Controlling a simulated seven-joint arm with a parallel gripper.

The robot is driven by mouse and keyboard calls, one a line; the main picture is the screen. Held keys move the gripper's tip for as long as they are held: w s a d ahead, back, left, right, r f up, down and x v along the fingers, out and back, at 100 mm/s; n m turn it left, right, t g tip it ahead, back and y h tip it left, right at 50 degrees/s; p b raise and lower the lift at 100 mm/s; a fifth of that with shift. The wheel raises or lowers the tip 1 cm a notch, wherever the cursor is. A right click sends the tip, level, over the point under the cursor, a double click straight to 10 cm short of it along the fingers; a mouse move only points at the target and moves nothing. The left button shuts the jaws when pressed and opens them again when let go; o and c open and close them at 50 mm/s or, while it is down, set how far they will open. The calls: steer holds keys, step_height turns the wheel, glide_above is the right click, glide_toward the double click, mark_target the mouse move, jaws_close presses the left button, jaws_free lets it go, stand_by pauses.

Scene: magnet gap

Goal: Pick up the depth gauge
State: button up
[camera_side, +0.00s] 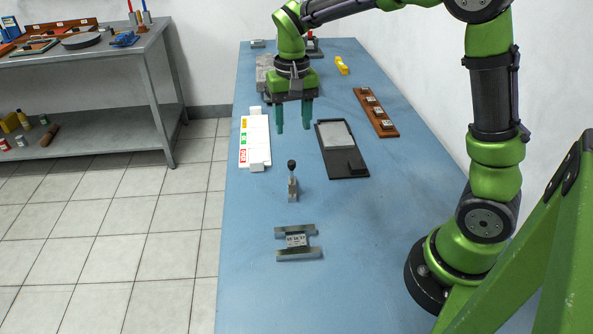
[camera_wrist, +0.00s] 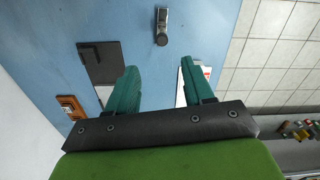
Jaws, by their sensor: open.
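My gripper (camera_side: 294,122) is open and empty, its two teal fingers pointing down over the blue table, between the white board and the dark tray. The fingers also show in the wrist view (camera_wrist: 157,70), with nothing between them. A small grey metal piece with a black ball knob (camera_side: 292,186) stands upright on the table, nearer the side camera than my gripper. It also shows in the wrist view (camera_wrist: 161,27), apart from my fingers. A grey H-shaped metal piece (camera_side: 297,240) with a marked middle lies nearer still. I cannot tell for sure which of these is the depth gauge.
A white board with coloured labels (camera_side: 254,140) lies left of my gripper. A dark tray with a grey plate (camera_side: 352,168) lies right. Beyond it are a brown wooden rack (camera_side: 385,125) and a yellow piece (camera_side: 342,66). The table's near part is mostly clear.

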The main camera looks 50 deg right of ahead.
mark_target(292, 169)
step_height(292, 169, down, 10)
steer(key=shift+a+f, duration=0.2)
steer(key=shift+f, duration=2.4)
jaws_close()
